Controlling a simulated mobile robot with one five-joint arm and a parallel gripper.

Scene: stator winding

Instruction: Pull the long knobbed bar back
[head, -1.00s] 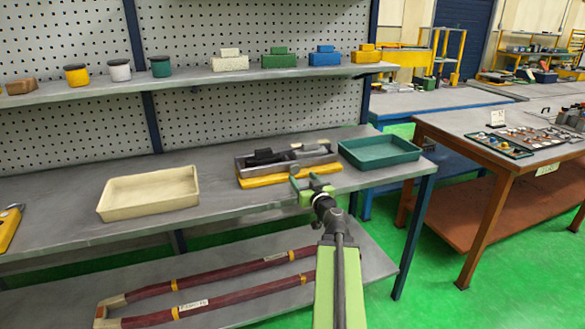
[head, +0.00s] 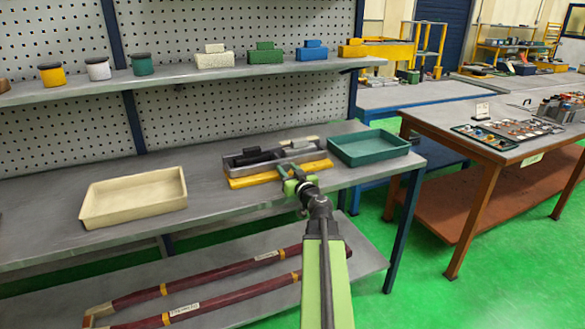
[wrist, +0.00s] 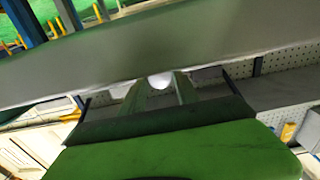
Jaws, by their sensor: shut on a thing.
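A grey fixture on a yellow base (head: 248,181) sits near the front edge of the workbench in the head view. Dark pieces (head: 268,156) lie in its trough. My gripper (head: 297,184) is at the front right of the fixture, over its edge. In the wrist view a pale round knob (wrist: 160,80) shows between the two fingertips, and my gripper is shut on it. The knob looks like that of the long knobbed bar. A broad grey surface fills the upper part of that view. The bar's full length is hard to make out behind my gripper.
A green tray (head: 409,149) stands close to the right of the fixture. A cream tray (head: 84,214) stands on the left, with bare bench (head: 205,170) between. A shelf (head: 180,77) with blocks and jars runs above. Dark red rails lie on the lower shelf (head: 245,248).

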